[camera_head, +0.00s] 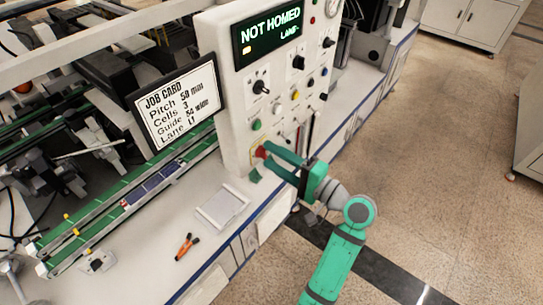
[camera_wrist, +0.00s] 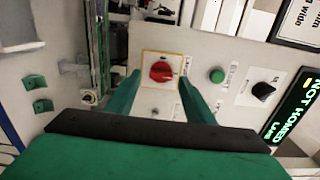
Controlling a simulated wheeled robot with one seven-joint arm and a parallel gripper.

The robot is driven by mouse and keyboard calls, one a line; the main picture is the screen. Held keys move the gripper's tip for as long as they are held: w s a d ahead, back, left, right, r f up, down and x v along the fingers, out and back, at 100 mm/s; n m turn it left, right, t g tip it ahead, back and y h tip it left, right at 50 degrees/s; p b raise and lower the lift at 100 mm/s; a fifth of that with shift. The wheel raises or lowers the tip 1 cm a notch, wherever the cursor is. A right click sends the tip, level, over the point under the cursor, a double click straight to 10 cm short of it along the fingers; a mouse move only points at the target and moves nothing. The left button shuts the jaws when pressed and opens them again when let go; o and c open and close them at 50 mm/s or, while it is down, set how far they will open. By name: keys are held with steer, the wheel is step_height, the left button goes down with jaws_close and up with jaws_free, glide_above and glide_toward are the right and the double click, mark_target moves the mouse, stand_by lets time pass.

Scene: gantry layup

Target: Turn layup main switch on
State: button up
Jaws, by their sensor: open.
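The main switch is a red rotary knob (camera_wrist: 161,71) on a yellow-edged plate, low on the white control panel (camera_head: 236,122). In the head view the red knob (camera_head: 261,152) shows at the panel's lower part, partly behind my fingers. My green gripper (camera_wrist: 158,88) is open, with one finger on each side of the knob in the wrist view. In the head view my gripper (camera_head: 268,158) reaches the panel from the right. I cannot tell whether the fingers touch the knob. The display (camera_head: 269,37) reads NOT HOMED.
A green button (camera_wrist: 217,75) and a black selector knob (camera_wrist: 262,91) sit beside the switch on the panel. A job card (camera_head: 176,103) stands left of it. A white tray (camera_head: 222,207) and an orange-handled tool (camera_head: 187,246) lie on the bench. Open floor lies at right.

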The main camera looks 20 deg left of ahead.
steer(key=v, duration=0.9)
steer(key=shift+s+d, duration=0.25)
steer(key=shift+s, duration=0.05)
steer(key=shift+d, duration=0.1)
